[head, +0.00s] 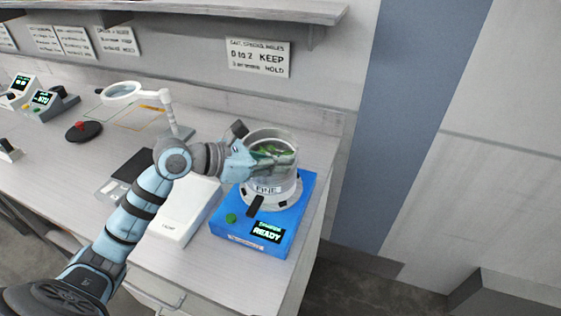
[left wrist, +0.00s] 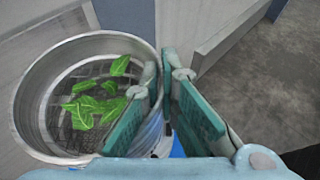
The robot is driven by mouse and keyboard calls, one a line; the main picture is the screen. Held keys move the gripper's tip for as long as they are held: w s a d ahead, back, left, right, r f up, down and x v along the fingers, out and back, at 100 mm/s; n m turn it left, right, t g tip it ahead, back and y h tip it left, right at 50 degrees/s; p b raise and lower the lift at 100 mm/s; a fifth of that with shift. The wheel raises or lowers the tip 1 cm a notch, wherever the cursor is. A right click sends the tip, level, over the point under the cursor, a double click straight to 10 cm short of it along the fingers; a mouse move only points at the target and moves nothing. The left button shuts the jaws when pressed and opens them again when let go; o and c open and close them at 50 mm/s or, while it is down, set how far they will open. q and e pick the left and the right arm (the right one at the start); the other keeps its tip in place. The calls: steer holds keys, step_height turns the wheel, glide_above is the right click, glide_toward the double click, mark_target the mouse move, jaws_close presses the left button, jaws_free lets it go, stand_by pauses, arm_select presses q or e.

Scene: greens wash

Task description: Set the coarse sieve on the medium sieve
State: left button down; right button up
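The lower ring (head: 287,194) is labelled FINE. I cannot read a coarse or medium label, and my gripper hides part of the stack. In the left wrist view, the top sieve (left wrist: 32,92) shows its mesh floor with leaves. My left gripper (head: 256,158) is at the sieve's near left side. My right gripper is not in view.
The shaker's screen reads READY. A white box (head: 182,222) and a dark-topped scale (head: 110,190) stand left of the shaker. A ring magnifier on a stand (head: 122,91) and small instruments (head: 48,100) are farther left. The bench ends just right of the shaker.

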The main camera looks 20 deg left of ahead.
arm_select(q)
steer(key=c, duration=1.7)
jaws_free()
steer(key=v, duration=0.7)
steer(key=shift+s+a+r, duration=0.1)
steer(key=shift+s, duration=0.1)
steer(key=shift+w, duration=0.1)
